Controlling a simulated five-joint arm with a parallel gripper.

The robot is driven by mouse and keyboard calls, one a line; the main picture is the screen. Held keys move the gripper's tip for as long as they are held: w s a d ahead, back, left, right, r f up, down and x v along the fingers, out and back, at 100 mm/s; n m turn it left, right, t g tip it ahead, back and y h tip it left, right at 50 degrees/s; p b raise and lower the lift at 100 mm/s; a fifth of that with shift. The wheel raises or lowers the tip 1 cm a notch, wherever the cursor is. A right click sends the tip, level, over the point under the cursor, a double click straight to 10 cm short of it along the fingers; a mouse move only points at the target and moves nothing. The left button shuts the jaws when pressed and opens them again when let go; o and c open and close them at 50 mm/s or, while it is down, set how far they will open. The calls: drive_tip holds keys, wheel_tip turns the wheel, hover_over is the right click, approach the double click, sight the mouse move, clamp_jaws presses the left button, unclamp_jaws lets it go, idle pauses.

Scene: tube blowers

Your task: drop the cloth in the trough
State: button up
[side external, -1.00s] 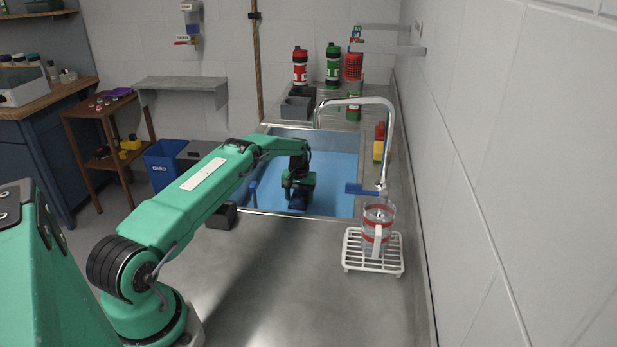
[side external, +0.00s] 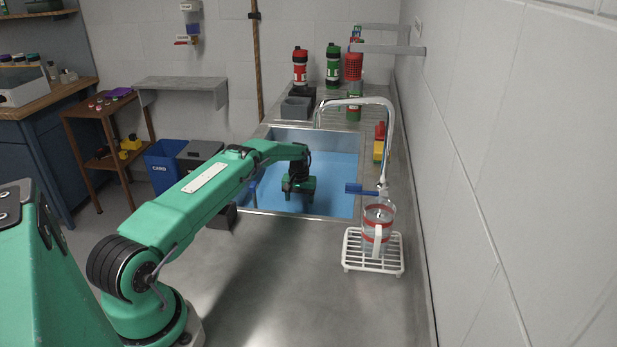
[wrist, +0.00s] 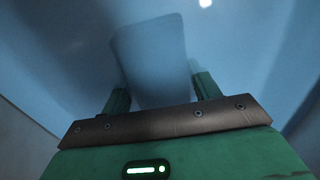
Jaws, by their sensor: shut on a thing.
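The trough is the blue-lined basin (side external: 335,185) set into the grey counter below the tap. My gripper (side external: 299,197) points down inside its walls, towards the near left part; its height above the bottom is hard to tell. In the wrist view my gripper (wrist: 162,96) has its two green fingers on either side of a flat, dim blue-grey sheet, which looks like the cloth (wrist: 152,55). My gripper is shut on it. The sheet stretches out beyond the fingertips. In the side view the cloth cannot be made out.
A chrome tap (side external: 388,125) with a blue lever (side external: 361,189) arches over the trough's right side. A jug (side external: 379,222) stands on a white rack (side external: 373,264) at the near right. Bottles (side external: 333,66) stand behind. The near counter (side external: 290,270) is clear.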

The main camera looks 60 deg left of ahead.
sight(299, 202)
drive_tip(key=o, duration=1.1)
drive_tip(key=shift+r, duration=0.15)
wheel_tip(299, 202, up, 13)
idle(0.6)
